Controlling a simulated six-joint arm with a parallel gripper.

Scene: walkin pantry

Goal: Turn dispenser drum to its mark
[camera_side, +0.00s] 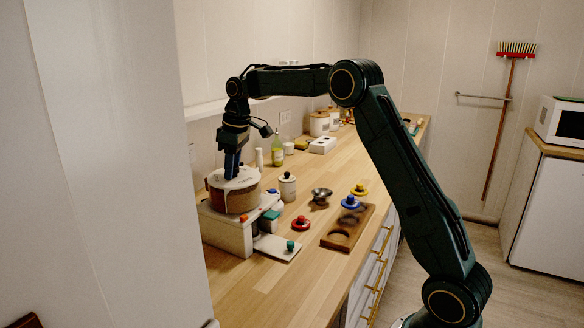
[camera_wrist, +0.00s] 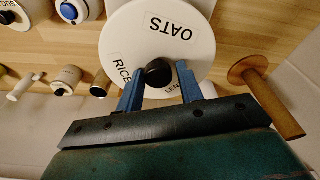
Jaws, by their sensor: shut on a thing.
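The dispenser drum (camera_side: 233,198) is a round brown body with a white top, standing on a white box-like base (camera_side: 226,231). In the wrist view the white top (camera_wrist: 165,30) carries the labels OATS, RICE and a partly hidden one starting LEN. OATS reads upside down at the far side. A black knob (camera_wrist: 158,72) stands on the top. My gripper (camera_side: 232,172) points down over the drum, and its blue fingers (camera_wrist: 160,88) are shut on the knob. A small orange-red spot (camera_side: 243,218) shows low on the drum's front; I cannot tell if it is the mark.
A white lidded jar (camera_side: 287,187) and metal bowl (camera_side: 321,195) stand nearby. The counter's front left is clear.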

